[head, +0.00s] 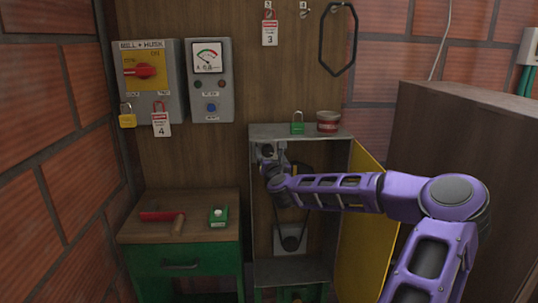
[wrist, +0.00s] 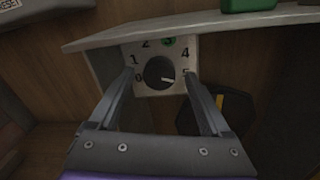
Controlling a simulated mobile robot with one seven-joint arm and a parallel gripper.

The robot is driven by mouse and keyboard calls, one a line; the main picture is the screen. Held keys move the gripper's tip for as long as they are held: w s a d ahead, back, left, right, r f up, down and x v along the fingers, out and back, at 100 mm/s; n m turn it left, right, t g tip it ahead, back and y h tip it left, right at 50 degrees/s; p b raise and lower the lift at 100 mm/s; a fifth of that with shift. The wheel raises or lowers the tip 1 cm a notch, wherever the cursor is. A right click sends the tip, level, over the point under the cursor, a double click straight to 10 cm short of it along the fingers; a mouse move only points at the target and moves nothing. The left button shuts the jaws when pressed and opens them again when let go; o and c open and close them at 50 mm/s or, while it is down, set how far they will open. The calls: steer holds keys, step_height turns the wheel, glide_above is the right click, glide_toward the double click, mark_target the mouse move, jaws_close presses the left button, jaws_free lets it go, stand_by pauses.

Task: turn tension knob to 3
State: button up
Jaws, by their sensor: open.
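The tension knob (wrist: 159,72) is a dark round dial on a pale plate (wrist: 140,55) marked 0 to 5, with the 3 on a green spot at the top. Its white pointer mark faces right, close to the 5. My gripper (wrist: 160,76) is open, with one finger on each side of the knob and a visible gap to it on both sides.
The yellow cabinet door (head: 362,225) stands open on the right, below my arm. A green padlock (head: 297,127) and a red tin (head: 328,121) stand on the cabinet top. A belt and pulley (head: 291,238) sit lower inside. A wooden bench (head: 180,232) is left.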

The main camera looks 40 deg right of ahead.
steer(key=shift+w+d, duration=0.2)
steer(key=shift+w, duration=0.15)
steer(key=shift+c, duration=0.2)
jaws_close()
